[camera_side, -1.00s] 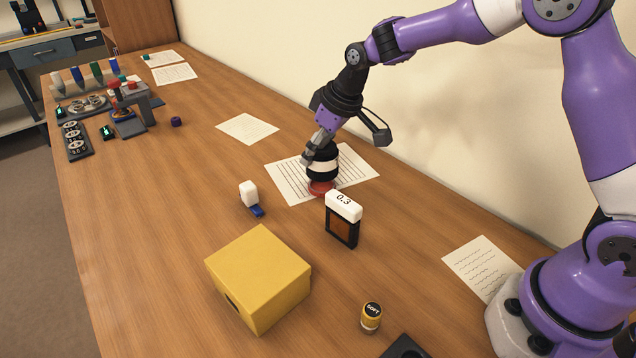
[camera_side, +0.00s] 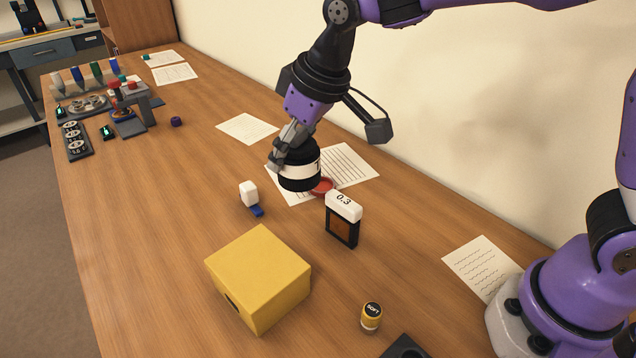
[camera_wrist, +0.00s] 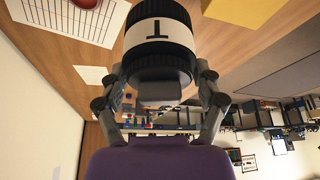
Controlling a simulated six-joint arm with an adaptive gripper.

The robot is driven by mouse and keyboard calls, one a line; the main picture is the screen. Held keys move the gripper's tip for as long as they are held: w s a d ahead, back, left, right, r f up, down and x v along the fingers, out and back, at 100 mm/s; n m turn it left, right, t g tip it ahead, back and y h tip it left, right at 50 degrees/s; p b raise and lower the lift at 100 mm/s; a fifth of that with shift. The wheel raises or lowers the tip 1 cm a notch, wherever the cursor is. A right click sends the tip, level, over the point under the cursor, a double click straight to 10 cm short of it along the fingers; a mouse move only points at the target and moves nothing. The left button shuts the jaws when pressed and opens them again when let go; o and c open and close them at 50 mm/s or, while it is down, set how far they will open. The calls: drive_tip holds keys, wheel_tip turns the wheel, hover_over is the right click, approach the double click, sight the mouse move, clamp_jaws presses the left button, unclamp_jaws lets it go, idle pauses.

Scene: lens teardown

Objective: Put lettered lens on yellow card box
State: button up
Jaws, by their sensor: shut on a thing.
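The lettered lens (camera_side: 300,170) is a black cylinder with a white band that bears a dark letter. My gripper (camera_side: 283,158) is shut on it and holds it above the table, slightly tilted. In the wrist view the lens (camera_wrist: 160,45) sits between both fingers of my gripper (camera_wrist: 160,82), and a letter like a T shows on its band. The yellow card box (camera_side: 258,272) stands closed on the table, nearer the camera and below the lens in the side view. Its flat top is bare. A corner of it shows in the wrist view (camera_wrist: 243,10).
A red disc (camera_side: 322,187) lies on a lined sheet (camera_side: 350,170).

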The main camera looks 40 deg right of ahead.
drive_tip(key=s+a+r+n+y, duration=0.1)
drive_tip(key=s+a+r+n, duration=0.15)
drive_tip(key=s+a, duration=0.55)
drive_tip(key=s+a+r+n+y, duration=0.1)
drive_tip(key=s+a+r+n, duration=0.1)
drive_tip(key=s+a+r, duration=0.35)
drive_tip(key=g, duration=0.1)
hover_over(251, 263)
wheel_tip(251, 263, down, 8)
drive_tip(key=shift+w+f, duration=0.1)
drive_tip(key=shift+f, duration=1.95)
drive_tip(key=shift+f, duration=0.15)
drive_tip(key=o, duration=1.3)
drive_tip(key=shift+o, duration=0.2)
